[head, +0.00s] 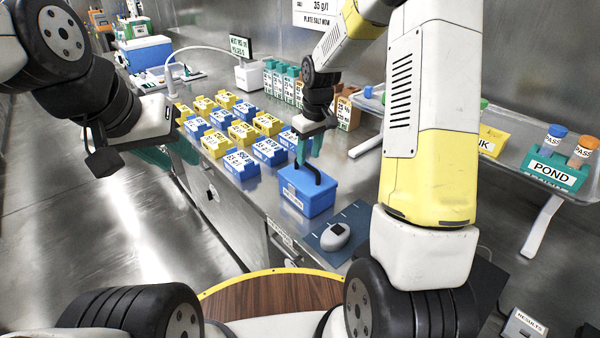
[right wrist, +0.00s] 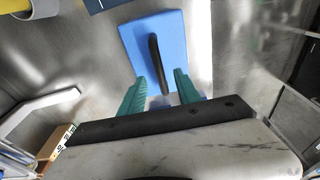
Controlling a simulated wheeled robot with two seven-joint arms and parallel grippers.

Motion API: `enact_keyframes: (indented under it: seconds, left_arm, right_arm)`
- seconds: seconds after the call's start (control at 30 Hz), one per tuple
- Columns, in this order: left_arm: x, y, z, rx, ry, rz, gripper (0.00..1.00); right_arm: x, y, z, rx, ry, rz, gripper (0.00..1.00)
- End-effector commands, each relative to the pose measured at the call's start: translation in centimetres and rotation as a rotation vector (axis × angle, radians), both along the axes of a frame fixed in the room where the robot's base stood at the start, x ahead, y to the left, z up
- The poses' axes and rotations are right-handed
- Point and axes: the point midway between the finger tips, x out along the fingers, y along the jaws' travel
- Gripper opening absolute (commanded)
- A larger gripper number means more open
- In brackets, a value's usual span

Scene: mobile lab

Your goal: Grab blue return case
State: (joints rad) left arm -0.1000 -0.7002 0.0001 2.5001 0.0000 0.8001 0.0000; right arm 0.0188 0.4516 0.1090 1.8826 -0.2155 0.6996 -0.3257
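The blue case (head: 306,193) with a black handle stands on the metal bench in the head view, near the bench's front edge. In the right wrist view the blue case (right wrist: 171,50) lies just ahead of the fingers, its black handle (right wrist: 158,65) near the line midway between them.
Several blue and yellow labelled boxes (head: 238,133) stand in rows left of the case. A mouse (head: 335,236) on a dark blue mat (head: 350,222) lies right of it. A green POND rack (head: 553,172) stands on the right shelf. Small cartons (head: 284,85) line the back.

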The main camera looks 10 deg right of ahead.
Motion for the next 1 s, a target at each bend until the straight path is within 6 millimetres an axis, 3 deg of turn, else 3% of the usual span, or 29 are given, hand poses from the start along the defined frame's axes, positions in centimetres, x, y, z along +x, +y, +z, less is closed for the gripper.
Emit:
enact_keyframes:
  seconds: [0.2,0.33,1.0]
  left_arm:
    - [0.0,0.0,0.0,0.0,0.0,0.0,0.36]
    - [0.0,0.0,0.0,0.0,0.0,0.0,0.36]
    - [0.0,0.0,0.0,0.0,0.0,0.0,0.36]
  right_arm:
    - [0.3,0.3,-3.3,0.0,0.004,-0.001,0.39]
    - [0.5,0.4,-4.5,0.0,0.001,-0.001,0.39]
    - [0.6,0.4,-5.1,0.0,0.0,-0.001,0.39]
